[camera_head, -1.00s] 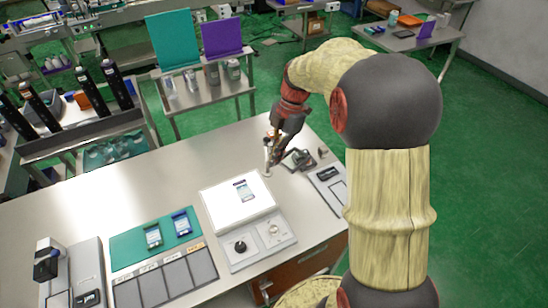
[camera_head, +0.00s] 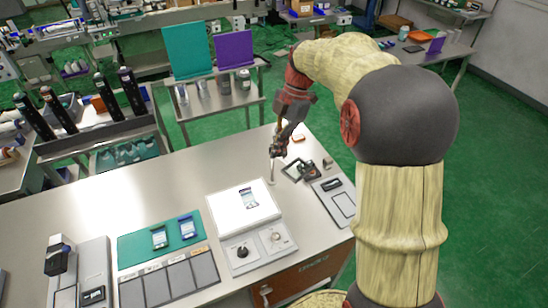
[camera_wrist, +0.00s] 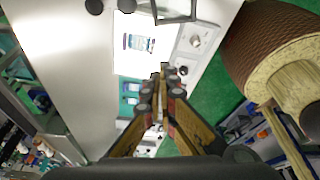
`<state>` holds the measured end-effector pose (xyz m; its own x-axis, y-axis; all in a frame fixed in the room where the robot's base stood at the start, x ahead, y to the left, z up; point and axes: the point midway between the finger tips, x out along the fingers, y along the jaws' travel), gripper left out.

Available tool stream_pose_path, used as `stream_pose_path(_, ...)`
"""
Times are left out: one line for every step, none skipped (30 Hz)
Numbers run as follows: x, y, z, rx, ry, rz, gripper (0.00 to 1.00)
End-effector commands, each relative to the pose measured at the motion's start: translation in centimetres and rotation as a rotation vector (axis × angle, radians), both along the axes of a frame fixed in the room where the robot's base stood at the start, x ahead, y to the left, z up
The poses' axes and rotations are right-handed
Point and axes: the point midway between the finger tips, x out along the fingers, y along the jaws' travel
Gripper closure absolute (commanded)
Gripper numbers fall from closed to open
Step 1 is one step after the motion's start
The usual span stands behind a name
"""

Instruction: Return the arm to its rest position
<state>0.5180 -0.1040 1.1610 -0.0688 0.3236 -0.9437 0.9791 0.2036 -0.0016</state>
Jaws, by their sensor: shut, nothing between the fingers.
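My arm reaches over the right part of the steel table in the head view. My gripper (camera_head: 274,152) hangs above the tabletop near the back right, beside a thin upright post. In the wrist view my gripper (camera_wrist: 162,72) has its fingers together, with nothing seen between them. A lit white panel (camera_head: 226,212) with a small labelled item (camera_head: 248,198) on it lies in front of the gripper. The panel also shows in the wrist view (camera_wrist: 140,62).
A green mat (camera_head: 135,249) with two small packs lies left of the panel, behind grey bins (camera_head: 180,281). A dark frame-like device (camera_head: 300,168) and a grey scale-like unit (camera_head: 336,202) stand right of the gripper. The table's left rear is clear.

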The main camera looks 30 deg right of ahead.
Motion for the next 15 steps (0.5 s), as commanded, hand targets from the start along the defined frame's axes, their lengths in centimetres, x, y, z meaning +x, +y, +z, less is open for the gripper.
stream_pose_path(0.06,-0.12,0.35,-0.001,-0.001,0.0,1.0)
stream_pose_path(0.07,-0.17,0.47,-0.001,-0.001,0.0,1.0)
stream_pose_path(0.08,-0.21,0.57,-0.001,-0.001,0.0,1.0)
stream_pose_path(0.08,-0.23,0.62,-0.001,-0.001,0.0,1.0)
stream_pose_path(0.07,-0.24,0.64,0.0,-0.001,0.0,1.0)
stream_pose_path(0.07,-0.24,0.65,0.0,0.0,0.0,1.0)
stream_pose_path(0.07,-0.24,0.64,0.0,0.0,0.0,1.0)
stream_pose_path(0.07,-0.23,0.64,0.0,0.0,0.0,1.0)
stream_pose_path(0.07,-0.23,0.63,0.0,0.0,0.0,1.0)
stream_pose_path(0.07,-0.23,0.63,0.0,0.0,0.0,1.0)
stream_pose_path(0.06,-0.23,0.62,0.0,0.0,0.0,1.0)
stream_pose_path(0.06,-0.23,0.62,0.0,0.0,0.0,1.0)
stream_pose_path(0.06,-0.23,0.62,0.0,0.0,0.0,1.0)
stream_pose_path(0.06,-0.23,0.62,0.0,0.0,0.0,1.0)
stream_pose_path(0.06,-0.23,0.62,0.0,0.0,0.0,1.0)
